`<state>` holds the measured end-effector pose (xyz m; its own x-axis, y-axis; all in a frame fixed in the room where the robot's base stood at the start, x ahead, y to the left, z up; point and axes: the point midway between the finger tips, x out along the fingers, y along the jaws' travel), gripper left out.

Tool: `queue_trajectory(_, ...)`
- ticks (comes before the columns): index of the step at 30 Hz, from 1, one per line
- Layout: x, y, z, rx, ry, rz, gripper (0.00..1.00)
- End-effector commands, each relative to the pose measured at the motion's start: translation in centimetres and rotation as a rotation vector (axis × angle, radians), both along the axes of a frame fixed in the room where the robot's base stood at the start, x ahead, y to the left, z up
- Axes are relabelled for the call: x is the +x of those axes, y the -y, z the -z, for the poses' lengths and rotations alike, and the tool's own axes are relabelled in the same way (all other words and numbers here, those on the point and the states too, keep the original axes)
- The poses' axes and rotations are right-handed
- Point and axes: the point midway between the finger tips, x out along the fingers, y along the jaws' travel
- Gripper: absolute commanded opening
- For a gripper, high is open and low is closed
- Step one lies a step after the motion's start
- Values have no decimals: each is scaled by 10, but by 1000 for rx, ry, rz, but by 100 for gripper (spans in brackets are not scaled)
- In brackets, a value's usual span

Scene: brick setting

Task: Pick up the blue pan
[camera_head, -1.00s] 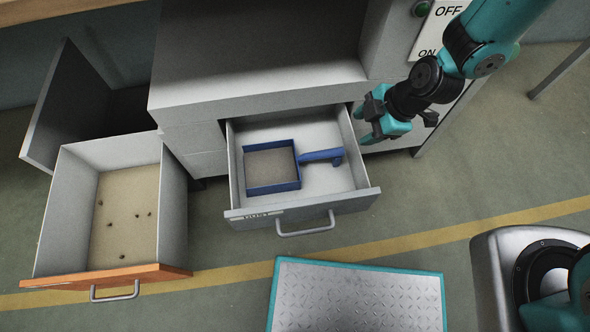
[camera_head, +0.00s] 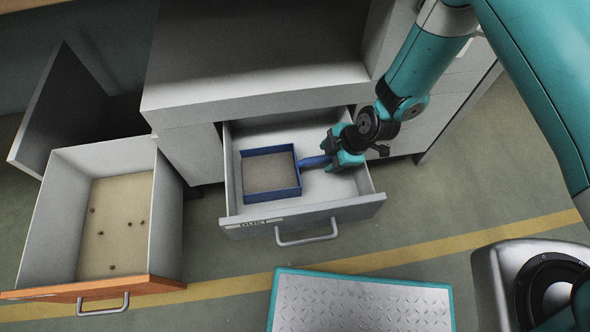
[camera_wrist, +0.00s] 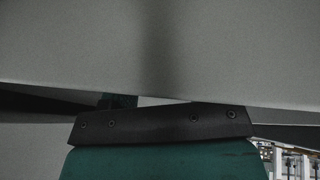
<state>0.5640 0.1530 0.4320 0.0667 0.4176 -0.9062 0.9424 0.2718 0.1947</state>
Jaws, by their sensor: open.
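The blue pan (camera_head: 298,184) lies in the open grey drawer (camera_head: 352,205). It is a square, blue-rimmed tray with a grey-brown inside and a blue handle pointing right. My gripper (camera_head: 338,162) is over the right end of the handle and covers it. My gripper is open; the head view does not show clearly whether the handle is between the fingers. In the wrist view a plain grey surface fills the upper part, and the pan cannot be made out there.
A second open drawer with an orange front (camera_head: 100,289) stands at left, holding several small dark bits. The grey cabinet (camera_head: 255,90) rises behind the pan's drawer. A metal-topped platform (camera_head: 362,303) with a teal edge is in front.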

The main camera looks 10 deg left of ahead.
Motion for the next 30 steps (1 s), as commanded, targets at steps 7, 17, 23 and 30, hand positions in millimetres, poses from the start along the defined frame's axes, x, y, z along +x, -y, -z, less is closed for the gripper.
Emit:
queue_trajectory(7, 2, -7, 16, 0, 1, 0, 54)
queue_trajectory(17, 1, -7, 15, 0, 1, 0, 12)
queue_trajectory(23, 2, -7, 15, 0, 1, 0, 1)
queue_trajectory(30, 2, -7, 9, 0, 1, 0, 0)
